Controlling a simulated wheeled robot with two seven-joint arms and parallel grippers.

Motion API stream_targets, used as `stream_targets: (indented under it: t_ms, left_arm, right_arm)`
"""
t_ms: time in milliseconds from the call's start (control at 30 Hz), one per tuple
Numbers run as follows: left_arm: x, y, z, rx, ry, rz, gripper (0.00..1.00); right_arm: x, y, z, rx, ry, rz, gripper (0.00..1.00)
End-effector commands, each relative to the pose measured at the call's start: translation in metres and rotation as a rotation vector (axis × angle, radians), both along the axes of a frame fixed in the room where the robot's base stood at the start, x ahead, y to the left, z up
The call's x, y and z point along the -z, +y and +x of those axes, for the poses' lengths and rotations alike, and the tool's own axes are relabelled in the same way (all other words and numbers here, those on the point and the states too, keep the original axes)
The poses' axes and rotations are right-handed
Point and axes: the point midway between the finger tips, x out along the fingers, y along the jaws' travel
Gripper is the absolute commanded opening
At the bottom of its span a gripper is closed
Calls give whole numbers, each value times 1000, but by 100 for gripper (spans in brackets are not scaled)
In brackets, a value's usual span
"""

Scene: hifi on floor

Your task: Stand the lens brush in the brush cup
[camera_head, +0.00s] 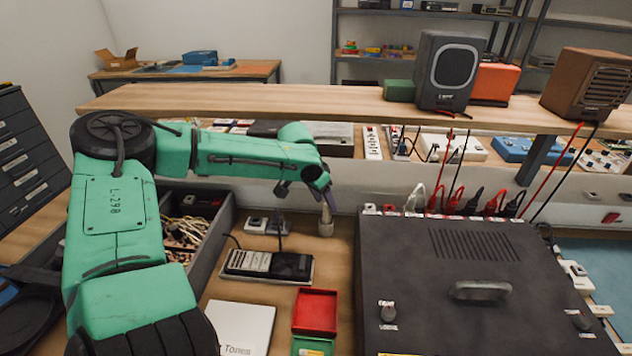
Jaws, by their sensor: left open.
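My left arm comes in from the left, and its open gripper (304,196) hangs over the bench, left of the large dark unit. At its right finger is a small tan, round piece (326,229) with a slim grey part rising from it. I cannot tell whether this is the lens brush, the brush cup or both, nor whether the finger touches it. A thin dark upright rod (279,232) shows below the left finger, behind a black-and-grey device. I cannot clearly pick out the lens brush or the cup elsewhere. My right gripper is not in view.
The large dark unit (480,290) with cables fills the right front. A black-and-grey device (268,264), a red tray (315,312), a green tray (312,346) and a white notepad (240,325) lie left of it. A wooden shelf (300,103) with speakers crosses behind.

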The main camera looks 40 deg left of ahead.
Motion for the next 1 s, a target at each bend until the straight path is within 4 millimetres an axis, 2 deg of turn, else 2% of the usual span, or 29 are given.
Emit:
stream_targets:
  t_ms: [100, 467, 733, 833, 1000]
  left_arm:
    - [-21, 0, -6, 0, -7, -5, 56]
    - [-68, 0, -26, 3, -8, -6, 56]
    - [-90, 1, -37, 3, -6, -6, 56]
    - [-102, 3, -42, 1, -6, -1, 56]
    - [-115, 4, -48, 1, -1, -1, 56]
  right_arm:
    - [-4, 0, 0, 0, 0, 0, 48]
    - [-11, 0, 0, 0, 0, 0, 48]
    - [-2, 0, 0, 0, 0, 1, 48]
    - [9, 0, 0, 0, 0, 1, 48]
    - [12, 1, 0, 0, 0, 1, 48]
